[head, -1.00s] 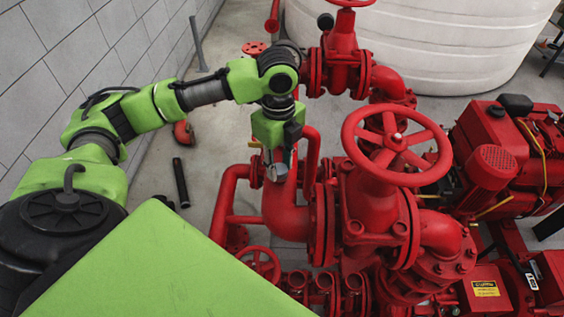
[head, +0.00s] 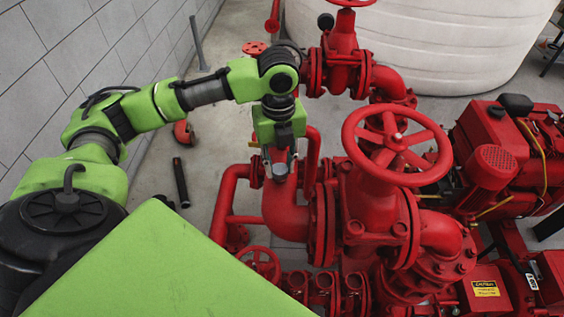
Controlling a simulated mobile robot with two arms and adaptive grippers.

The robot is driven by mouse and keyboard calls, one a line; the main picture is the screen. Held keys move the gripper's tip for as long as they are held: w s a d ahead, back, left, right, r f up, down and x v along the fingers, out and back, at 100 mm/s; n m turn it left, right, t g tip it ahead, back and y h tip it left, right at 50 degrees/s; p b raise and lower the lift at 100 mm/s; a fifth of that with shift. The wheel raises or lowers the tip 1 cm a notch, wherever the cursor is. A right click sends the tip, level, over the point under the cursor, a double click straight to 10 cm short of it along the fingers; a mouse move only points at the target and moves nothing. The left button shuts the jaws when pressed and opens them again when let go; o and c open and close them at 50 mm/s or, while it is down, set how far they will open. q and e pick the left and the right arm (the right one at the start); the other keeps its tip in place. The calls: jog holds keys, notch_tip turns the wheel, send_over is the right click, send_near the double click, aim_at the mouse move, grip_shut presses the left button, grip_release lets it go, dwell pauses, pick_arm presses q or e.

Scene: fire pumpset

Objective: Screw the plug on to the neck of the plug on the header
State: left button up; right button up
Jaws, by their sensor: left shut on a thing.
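My left gripper (head: 280,172) points down over the red header pipe (head: 284,212), left of the large valve. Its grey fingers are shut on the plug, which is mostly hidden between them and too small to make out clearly. The gripper is at the top of the pipe bend. The neck on the header is hidden behind the gripper, so I cannot tell how the plug sits on it. My right gripper is not in view.
A large red handwheel (head: 397,143) stands close to the right of the gripper. The red engine (head: 492,165) is at the far right and a white tank (head: 440,45) is behind.

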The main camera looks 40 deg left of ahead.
pick_arm(q)
jog(key=shift+w+r, duration=0.1)
jog(key=m, duration=0.4)
jog(key=shift+m, duration=0.3)
jog(key=m, duration=0.4)
jog(key=shift+m, duration=0.3)
jog(key=o, duration=0.9)
jog(key=shift+o, duration=0.2)
